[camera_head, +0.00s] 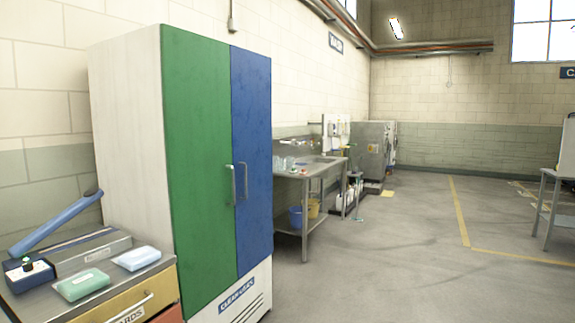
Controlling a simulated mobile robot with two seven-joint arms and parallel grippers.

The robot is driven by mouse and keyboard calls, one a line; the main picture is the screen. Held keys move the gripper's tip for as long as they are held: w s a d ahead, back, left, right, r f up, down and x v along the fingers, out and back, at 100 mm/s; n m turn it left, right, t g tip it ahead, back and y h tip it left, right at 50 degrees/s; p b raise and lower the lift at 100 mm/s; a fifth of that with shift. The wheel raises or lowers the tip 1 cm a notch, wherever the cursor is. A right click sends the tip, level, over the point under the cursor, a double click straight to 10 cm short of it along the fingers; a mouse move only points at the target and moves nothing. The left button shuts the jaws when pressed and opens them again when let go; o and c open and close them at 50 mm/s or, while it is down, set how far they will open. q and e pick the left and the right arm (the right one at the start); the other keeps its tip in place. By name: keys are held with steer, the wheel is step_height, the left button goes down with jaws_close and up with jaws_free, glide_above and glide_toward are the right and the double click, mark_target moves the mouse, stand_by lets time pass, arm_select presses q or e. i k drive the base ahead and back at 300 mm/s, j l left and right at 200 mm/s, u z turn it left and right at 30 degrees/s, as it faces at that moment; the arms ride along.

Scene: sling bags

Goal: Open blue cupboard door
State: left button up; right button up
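A tall white cupboard (128,150) stands left of the middle of the head view, with two doors on its front. The blue door (252,130) is on the right and is shut. Its vertical metal handle (243,182) sits near the door's left edge. The green door (198,150) on the left is also shut, with a similar handle (230,184) beside the blue door's one. A label strip and vent slots are on the white panel below the doors. Neither of my grippers shows in the view.
A workbench (150,276) with drawers, soap-like blocks and a blue-handled tool stands at the near left, beside the cupboard. A steel sink table (315,172) with a blue bucket (296,217) below is beyond it. Open grey floor (390,265) lies to the right.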

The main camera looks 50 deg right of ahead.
mark_target(250, 73)
steer(key=l+z, duration=0.1)
steer(key=z, duration=1.35)
steer(key=i+l, duration=0.1)
steer(key=i, duration=1.5)
steer(key=i+l, duration=0.15)
steer(key=i, duration=0.7)
